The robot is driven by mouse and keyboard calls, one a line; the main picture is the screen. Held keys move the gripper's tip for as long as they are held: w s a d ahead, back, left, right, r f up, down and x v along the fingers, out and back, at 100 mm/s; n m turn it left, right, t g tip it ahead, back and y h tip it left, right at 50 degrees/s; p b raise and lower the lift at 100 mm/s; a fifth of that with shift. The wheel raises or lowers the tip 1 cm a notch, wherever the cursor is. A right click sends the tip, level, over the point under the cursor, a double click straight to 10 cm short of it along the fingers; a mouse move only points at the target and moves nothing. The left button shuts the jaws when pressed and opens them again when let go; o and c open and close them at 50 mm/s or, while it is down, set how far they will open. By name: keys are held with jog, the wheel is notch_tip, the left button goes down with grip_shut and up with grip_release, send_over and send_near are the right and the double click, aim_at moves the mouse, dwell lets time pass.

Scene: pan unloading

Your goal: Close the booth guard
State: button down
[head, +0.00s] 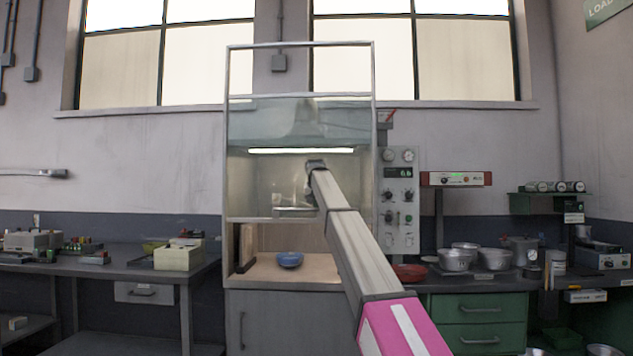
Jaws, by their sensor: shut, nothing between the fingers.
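The booth (225,165) is a tall metal-framed cabinet at the centre of the head view. Its guard (255,190) is a clear sliding pane, with its lower edge partway down the front. An open gap shows below that edge, above the booth floor. A pale horizontal bar, which looks like the guard's handle (290,209), lies near the lower edge. My arm reaches up from the lower right to the front of the guard. My gripper (310,198) is small and shut with nothing in it, close to the bar. I cannot tell whether it touches the bar.
A blue bowl (290,259) sits on the booth floor behind the gap. A control panel (398,200) stands right of the booth. A green bench (478,308) with metal pots (455,260) is further right. A dark bench (120,262) with a cream box (178,256) is on the left.

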notch_tip(320, 180, down, 26)
jog(key=shift+f, duration=0.15)
jog(key=shift+f, duration=0.15)
